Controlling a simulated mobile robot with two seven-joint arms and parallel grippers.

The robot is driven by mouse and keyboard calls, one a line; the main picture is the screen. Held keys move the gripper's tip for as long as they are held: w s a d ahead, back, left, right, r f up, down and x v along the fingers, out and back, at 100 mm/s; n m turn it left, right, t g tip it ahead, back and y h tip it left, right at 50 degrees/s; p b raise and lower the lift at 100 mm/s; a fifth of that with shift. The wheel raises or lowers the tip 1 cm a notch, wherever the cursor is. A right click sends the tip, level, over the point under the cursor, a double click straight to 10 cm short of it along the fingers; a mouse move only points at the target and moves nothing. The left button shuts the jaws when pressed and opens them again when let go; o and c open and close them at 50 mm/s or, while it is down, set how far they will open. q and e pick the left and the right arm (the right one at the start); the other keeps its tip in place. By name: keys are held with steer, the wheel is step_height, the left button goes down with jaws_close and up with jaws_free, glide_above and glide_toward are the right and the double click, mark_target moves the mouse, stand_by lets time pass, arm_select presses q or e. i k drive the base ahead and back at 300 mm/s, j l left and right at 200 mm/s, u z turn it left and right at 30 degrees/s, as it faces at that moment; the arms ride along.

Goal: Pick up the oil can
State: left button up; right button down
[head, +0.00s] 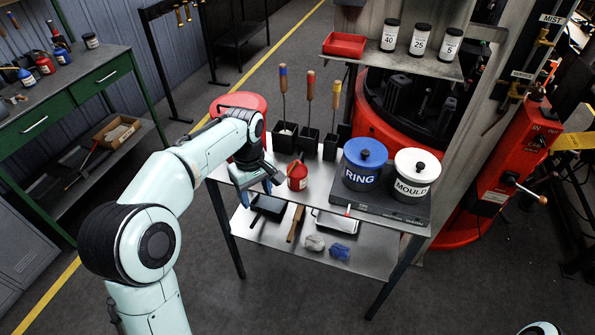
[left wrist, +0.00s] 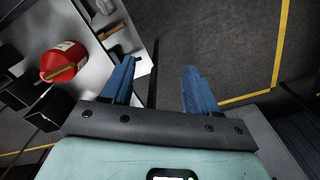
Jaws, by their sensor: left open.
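The small red can (head: 297,177), which I take for the oil can, stands upright near the left part of the steel table, with a pale label and a thin spout or handle. It also shows at the left of the left wrist view (left wrist: 62,63). My left gripper (head: 262,190) is at the table's left front edge, just left of the can and apart from it. Its blue fingers are spread and empty; in the left wrist view (left wrist: 160,68) the floor shows between them. My right gripper is out of view.
Black holders with several wooden-handled tools (head: 309,142) stand behind the can. A blue-lidded RING pot (head: 364,178) and a white-lidded MOULD pot (head: 412,188) stand to its right. A lower shelf (head: 270,232) holds tools. The floor in front is clear.

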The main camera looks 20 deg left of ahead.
mark_target(296, 172)
steer(key=i, duration=0.95)
